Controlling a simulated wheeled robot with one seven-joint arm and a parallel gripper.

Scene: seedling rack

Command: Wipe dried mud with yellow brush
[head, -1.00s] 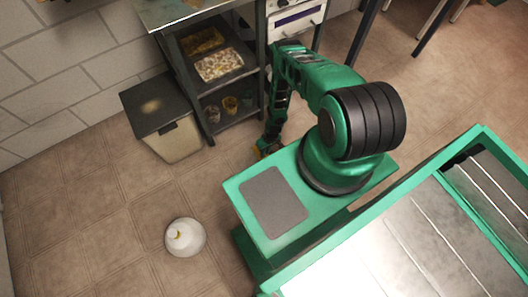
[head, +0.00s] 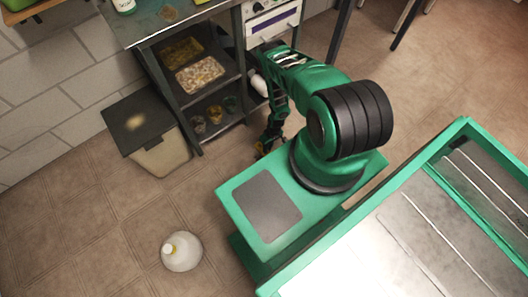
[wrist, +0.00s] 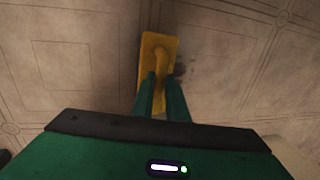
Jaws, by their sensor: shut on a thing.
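My gripper (wrist: 160,98) is shut on the yellow brush (wrist: 158,48), seen in the wrist view above the tiled floor. A small dark spot (wrist: 180,70) shows on the floor just right of the brush; I cannot tell whether it is mud or shadow.
The lidded bin (head: 165,155) stands left of the metal rack (head: 187,107), whose shelves hold trays (head: 200,75) and small pots (head: 214,114). A white round bottle (head: 182,252) stands on the floor at front left. The floor between bottle and bin is clear.

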